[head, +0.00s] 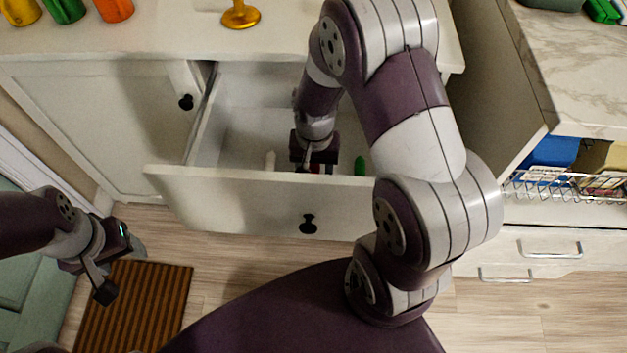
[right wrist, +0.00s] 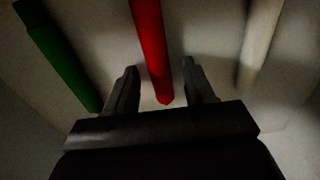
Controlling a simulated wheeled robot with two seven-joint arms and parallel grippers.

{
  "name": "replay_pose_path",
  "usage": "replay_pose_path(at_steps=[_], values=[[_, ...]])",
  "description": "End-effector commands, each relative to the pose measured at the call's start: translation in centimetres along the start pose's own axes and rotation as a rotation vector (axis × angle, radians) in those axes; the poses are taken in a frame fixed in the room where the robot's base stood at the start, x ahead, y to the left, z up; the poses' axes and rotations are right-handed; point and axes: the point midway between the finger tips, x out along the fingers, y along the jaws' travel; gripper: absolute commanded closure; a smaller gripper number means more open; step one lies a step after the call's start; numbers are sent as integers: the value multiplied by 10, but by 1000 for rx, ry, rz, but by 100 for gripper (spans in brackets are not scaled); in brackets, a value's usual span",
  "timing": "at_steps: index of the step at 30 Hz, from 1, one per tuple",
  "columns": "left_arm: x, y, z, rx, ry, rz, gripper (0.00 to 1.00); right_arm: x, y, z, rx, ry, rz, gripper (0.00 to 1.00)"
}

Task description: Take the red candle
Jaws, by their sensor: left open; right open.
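The red candle (right wrist: 153,50) lies in the open drawer (head: 240,188). In the right wrist view its near end is between the two spread fingers of my right gripper (right wrist: 164,88), with a gap on each side. In the head view my right gripper (head: 312,166) is down inside the drawer and hides most of the red candle. A green candle (right wrist: 62,57) lies to the left and a white candle (right wrist: 258,45) to the right in the right wrist view. My left gripper (head: 122,268) is open and empty above the floor, left of the drawer.
The drawer's walls surround my right gripper. Above it is a white countertop (head: 150,38) with a gold stand (head: 240,15) and yellow, green and orange items at the back left. A wire basket (head: 560,184) is at the right. A brown striped mat (head: 150,305) lies on the floor.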

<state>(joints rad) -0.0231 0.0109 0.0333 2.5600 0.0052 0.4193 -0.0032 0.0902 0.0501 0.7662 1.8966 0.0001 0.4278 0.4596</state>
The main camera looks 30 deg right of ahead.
Motion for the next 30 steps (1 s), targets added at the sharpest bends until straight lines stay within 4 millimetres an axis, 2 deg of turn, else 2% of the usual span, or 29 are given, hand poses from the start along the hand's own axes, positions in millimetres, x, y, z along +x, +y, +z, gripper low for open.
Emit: replay_pose_path(at_steps=[1,4,5,30], values=[[0,0,0,0,0,0,39,0,0,0,0,0,0,62],[0,0,0,0,0,0,39,0,0,0,0,0,0,95],[0,0,0,0,0,0,39,0,0,0,0,0,0,100],[0,0,0,0,0,0,39,-1,0,0,0,0,0,100]])
